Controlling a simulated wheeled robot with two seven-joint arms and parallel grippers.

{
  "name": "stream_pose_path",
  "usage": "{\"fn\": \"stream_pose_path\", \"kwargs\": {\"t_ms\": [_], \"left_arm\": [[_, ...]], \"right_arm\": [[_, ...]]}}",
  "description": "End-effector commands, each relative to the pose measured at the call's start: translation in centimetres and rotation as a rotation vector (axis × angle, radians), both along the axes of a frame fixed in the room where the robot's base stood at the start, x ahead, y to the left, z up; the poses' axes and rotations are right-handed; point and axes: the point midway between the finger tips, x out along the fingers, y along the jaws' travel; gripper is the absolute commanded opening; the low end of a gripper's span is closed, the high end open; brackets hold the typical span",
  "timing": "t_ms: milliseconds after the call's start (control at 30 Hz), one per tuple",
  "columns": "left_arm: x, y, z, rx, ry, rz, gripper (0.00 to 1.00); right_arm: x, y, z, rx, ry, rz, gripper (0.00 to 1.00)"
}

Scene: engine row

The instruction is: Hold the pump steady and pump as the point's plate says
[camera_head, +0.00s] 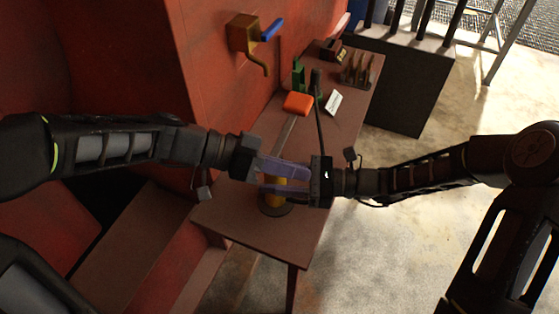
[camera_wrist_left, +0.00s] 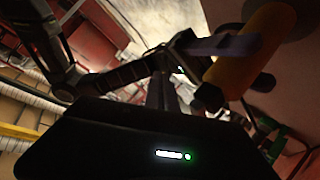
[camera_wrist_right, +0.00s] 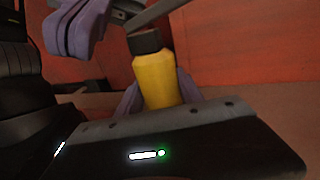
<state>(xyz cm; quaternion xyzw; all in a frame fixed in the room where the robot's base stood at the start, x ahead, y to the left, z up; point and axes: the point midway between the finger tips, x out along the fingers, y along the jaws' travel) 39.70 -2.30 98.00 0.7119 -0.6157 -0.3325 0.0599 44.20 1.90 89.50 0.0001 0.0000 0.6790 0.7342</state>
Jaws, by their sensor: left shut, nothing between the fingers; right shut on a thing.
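The pump stands on the brown table. Its yellow barrel (camera_head: 275,199) rises from a dark round base, and a grey lever with an orange grip (camera_head: 297,103) slants up and back. My right gripper (camera_head: 265,187) is shut around the barrel; the right wrist view shows the yellow barrel (camera_wrist_right: 156,80) with its dark collar between the purple fingers. My left gripper (camera_head: 307,172) is shut and empty, just above the right one and near the pump's top. Its fingers (camera_wrist_right: 80,30) also show in the right wrist view. A white plate (camera_head: 333,102) lies farther back; its writing is unreadable.
A yellow box with a crank and blue handle (camera_head: 250,36) is on the red wall. A green object (camera_head: 299,76), a dark upright lever (camera_head: 318,110) and a tool rack (camera_head: 357,70) stand on the table's far part.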

Motion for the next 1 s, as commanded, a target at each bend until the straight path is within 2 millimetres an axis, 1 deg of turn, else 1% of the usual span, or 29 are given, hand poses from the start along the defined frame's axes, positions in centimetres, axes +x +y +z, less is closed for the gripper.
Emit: {"fn": "stream_pose_path", "kwargs": {"t_ms": [33,100,167,267,367,467,533,567,600,733,800,900,1000], "left_arm": [[0.6,-1.4,2.1,-0.003,0.036,-0.023,0.0],[1.2,-3.0,4.1,0.033,0.103,-0.05,0.0],[1.8,-3.9,5.0,0.107,0.142,-0.065,0.0],[3.6,-5.1,5.7,0.269,0.167,-0.046,0.0],[6.2,-6.0,6.9,0.412,0.162,0.034,0.0],[9.4,-7.0,9.1,0.513,0.139,0.169,0.0],[11.6,-7.4,11.0,0.558,0.119,0.285,0.0],[12.4,-7.3,11.6,0.579,0.108,0.335,0.0],[13.3,-6.8,12.1,0.607,0.098,0.399,0.0],[15.2,-4.2,13.0,0.7,0.055,0.565,0.0],[15.8,-2.9,13.2,0.739,0.035,0.627,0.0],[16.3,-1.7,13.5,0.77,0.016,0.683,0.0],[16.6,-1.2,13.5,0.782,0.009,0.706,0.0]], "right_arm": [[0.1,0.0,0.0,0.0,-0.001,-0.001,0.0],[0.1,0.0,0.0,0.0,-0.001,-0.001,0.0],[0.1,0.0,0.0,0.0,-0.001,-0.001,0.0],[0.1,0.0,0.0,0.001,-0.001,-0.001,0.0],[0.1,0.0,0.0,0.001,-0.001,-0.001,0.0],[0.1,0.0,0.0,0.001,-0.001,-0.002,0.0],[0.1,0.0,0.0,0.001,-0.001,-0.002,0.0],[0.1,0.0,0.0,0.001,-0.001,-0.002,0.0],[0.1,0.0,0.0,0.001,-0.001,-0.002,0.0],[0.1,0.0,0.0,0.001,-0.001,-0.002,0.0],[0.1,0.0,0.0,0.001,-0.001,-0.002,0.0],[0.1,0.0,0.0,0.001,-0.001,-0.002,0.0],[0.1,0.0,0.0,0.001,-0.001,-0.002,0.0]]}}
